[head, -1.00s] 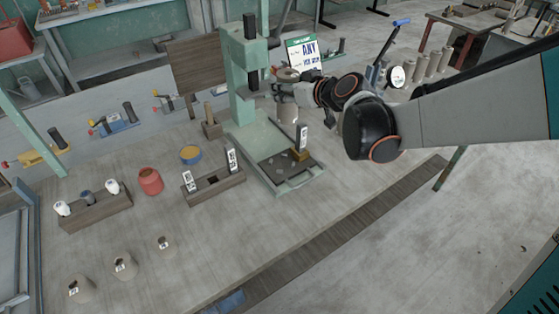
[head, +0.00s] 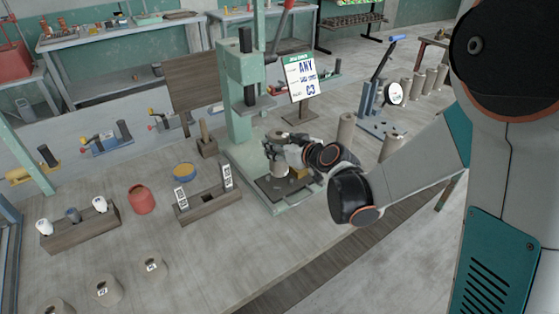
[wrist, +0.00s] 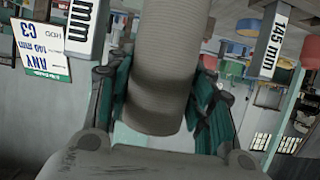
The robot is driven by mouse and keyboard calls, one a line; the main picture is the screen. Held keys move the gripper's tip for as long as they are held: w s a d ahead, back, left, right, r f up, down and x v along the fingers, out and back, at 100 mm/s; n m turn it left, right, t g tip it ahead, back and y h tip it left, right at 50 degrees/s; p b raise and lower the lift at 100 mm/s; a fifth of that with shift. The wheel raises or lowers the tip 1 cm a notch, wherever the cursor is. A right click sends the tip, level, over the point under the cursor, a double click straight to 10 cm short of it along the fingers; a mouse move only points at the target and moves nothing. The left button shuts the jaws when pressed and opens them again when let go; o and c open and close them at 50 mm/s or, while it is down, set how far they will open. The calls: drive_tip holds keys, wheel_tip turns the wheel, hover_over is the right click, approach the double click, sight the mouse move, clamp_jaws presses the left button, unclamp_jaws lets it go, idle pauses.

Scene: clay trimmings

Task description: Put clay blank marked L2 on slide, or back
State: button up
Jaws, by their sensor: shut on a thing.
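My gripper (head: 283,156) is shut on a grey-beige clay blank, a ribbed cylinder that fills the middle of the wrist view (wrist: 172,65) between the green-sided fingers. The blank stands roughly upright in the head view, over the dark slide plate (head: 268,187) on the pale green press's base. No mark on this blank is readable. A brass block (head: 299,173) shows behind the fingers.
The green press column (head: 238,95) rises close behind my gripper. A sign (head: 301,77) reads ANY and C3. A dark block (head: 207,202) with two upright gauges stands left of the base. Tall cylinders (head: 346,130) stand right.

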drive_tip(key=shift+f+b, duration=0.8)
drive_tip(key=shift+f, duration=1.3)
drive_tip(key=shift+f, duration=0.15)
drive_tip(key=o, duration=1.5)
